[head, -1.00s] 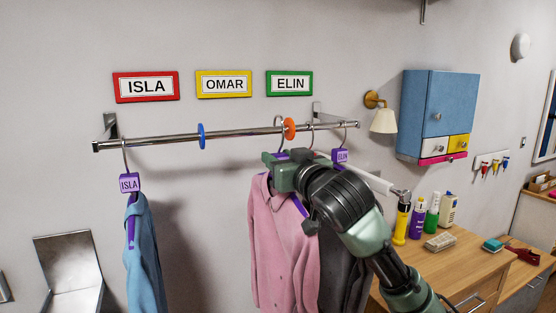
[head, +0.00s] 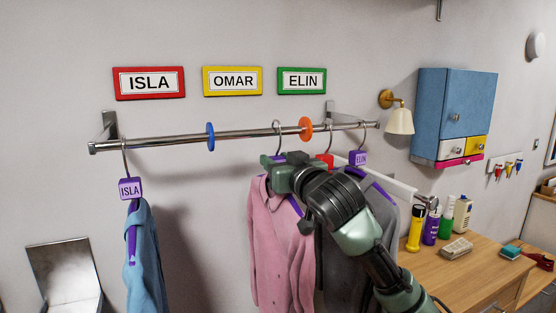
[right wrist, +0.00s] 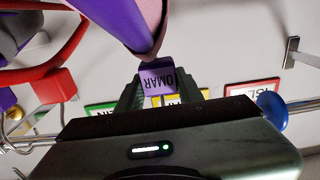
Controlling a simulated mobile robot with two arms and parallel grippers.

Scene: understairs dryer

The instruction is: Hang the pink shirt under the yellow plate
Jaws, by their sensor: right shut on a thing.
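The pink shirt (head: 278,240) hangs from a hanger with a purple tag, which reads OMAR in the right wrist view (right wrist: 157,78). My right gripper (head: 277,160) is shut on that tag. The hanger's hook (head: 277,128) is at the rail (head: 250,133), left of the orange ring; I cannot tell whether it rests on it. The yellow plate (head: 232,81), reading OMAR, is on the wall up and left of the hook, between the red ISLA plate (head: 149,83) and green ELIN plate (head: 302,81). My left gripper is not in view.
A blue ring (head: 210,137) and an orange ring (head: 305,128) are on the rail. A blue garment (head: 146,258) with an ISLA tag hangs left. Dark garments (head: 345,245), a red tag (head: 325,160) and an ELIN tag (head: 358,158) are right. The rail between blue ring and hook is clear.

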